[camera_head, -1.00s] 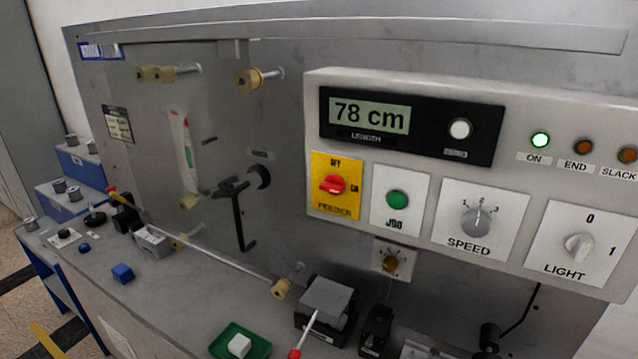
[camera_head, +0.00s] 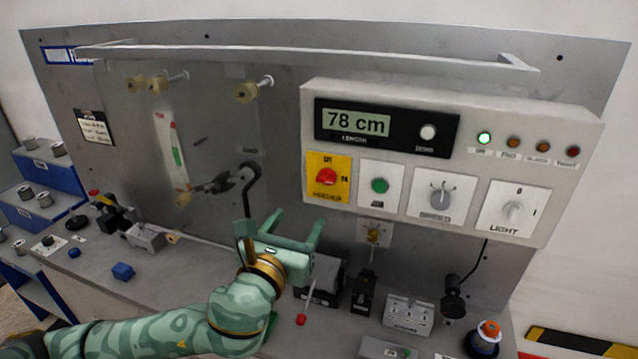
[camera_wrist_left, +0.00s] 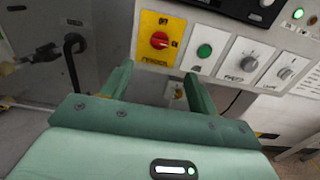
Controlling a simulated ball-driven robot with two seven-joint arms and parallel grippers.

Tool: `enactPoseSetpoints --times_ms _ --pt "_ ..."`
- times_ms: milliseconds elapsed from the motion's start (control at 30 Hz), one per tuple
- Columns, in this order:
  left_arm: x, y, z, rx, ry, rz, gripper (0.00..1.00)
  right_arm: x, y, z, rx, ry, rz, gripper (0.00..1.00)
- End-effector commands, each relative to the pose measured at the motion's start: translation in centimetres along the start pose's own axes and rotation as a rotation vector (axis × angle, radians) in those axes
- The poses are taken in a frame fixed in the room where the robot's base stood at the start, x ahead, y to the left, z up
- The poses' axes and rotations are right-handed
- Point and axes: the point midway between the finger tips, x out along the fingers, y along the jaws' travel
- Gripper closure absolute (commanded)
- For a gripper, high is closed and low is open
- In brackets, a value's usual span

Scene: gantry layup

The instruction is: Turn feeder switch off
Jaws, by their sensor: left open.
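The feeder switch is a red rotary knob (camera_head: 327,177) on a yellow plate (camera_head: 319,194) at the left end of the control panel. OFF is marked at the top of the plate and ON at its right. In the left wrist view the red knob (camera_wrist_left: 160,40) shows ahead, beyond the fingers. My left gripper (camera_head: 297,222) is open and empty, below and a little left of the yellow plate, with its fingers pointing up toward the panel. It touches nothing that I can see. My right gripper is not in view.
The panel (camera_head: 452,172) also carries a green JOG button (camera_head: 380,185), a speed knob (camera_head: 439,198) and a light knob (camera_head: 513,211). A black crank handle (camera_head: 249,180) sticks out left of my gripper. A blue block (camera_head: 122,271) lies on the bench. The display reads 78 cm.

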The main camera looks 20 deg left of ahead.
Motion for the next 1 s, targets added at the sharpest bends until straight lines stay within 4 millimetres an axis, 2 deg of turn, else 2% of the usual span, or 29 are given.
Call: enactPoseSetpoints --times_ms 300,500,700,1000 --pt "7.8 0.0 0.0 -0.005 0.000 0.004 0.40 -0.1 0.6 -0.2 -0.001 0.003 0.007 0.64" --pt "12.2 0.1 -0.1 -0.007 0.002 0.003 0.40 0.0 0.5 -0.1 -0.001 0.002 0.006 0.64" --pt "14.4 0.0 -0.1 -0.008 0.003 0.002 0.40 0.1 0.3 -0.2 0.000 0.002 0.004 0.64" --pt "14.8 0.0 -0.2 -0.008 0.004 0.001 0.40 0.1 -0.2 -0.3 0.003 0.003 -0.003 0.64"
